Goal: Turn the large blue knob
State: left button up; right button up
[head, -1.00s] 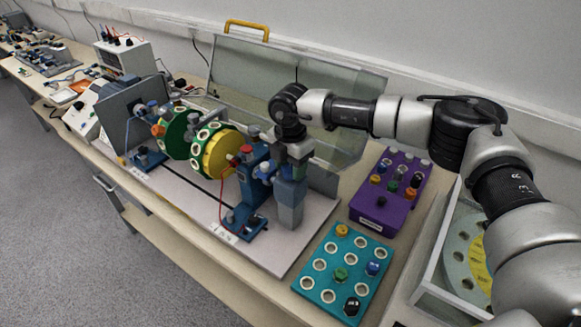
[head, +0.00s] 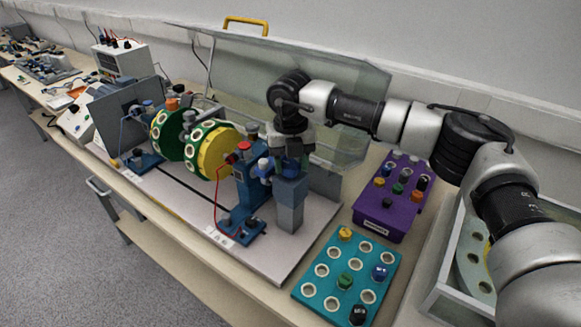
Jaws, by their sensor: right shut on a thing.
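The large blue knob (head: 264,169) sits on the blue stand (head: 243,190) at the right end of the apparatus, beside the yellow-faced wheel (head: 220,154). My right gripper (head: 287,163) comes down from above at the stand's right side. It is shut at the knob; its fingers and the arm hide part of the contact. My left gripper is not in view.
A grey-blue post (head: 291,205) stands close under my right gripper. A purple box (head: 374,211) with small knobs and a teal panel (head: 316,274) lie to the right. A clear cover with a yellow handle (head: 247,21) stands behind.

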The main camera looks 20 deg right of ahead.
jog(key=n+b, duration=0.2)
jog(key=n, duration=0.2)
jog(key=shift+n, duration=0.3)
jog(key=n+b, duration=0.1)
jog(key=n, duration=0.2)
jog(key=shift+n, duration=0.4)
jog(key=n+b, duration=0.1)
jog(key=n, duration=0.8)
jog(key=shift+r+n, duration=0.1)
jog(key=shift+n, duration=0.2)
jog(key=o, duration=0.9)
jog(key=shift+b, duration=0.3)
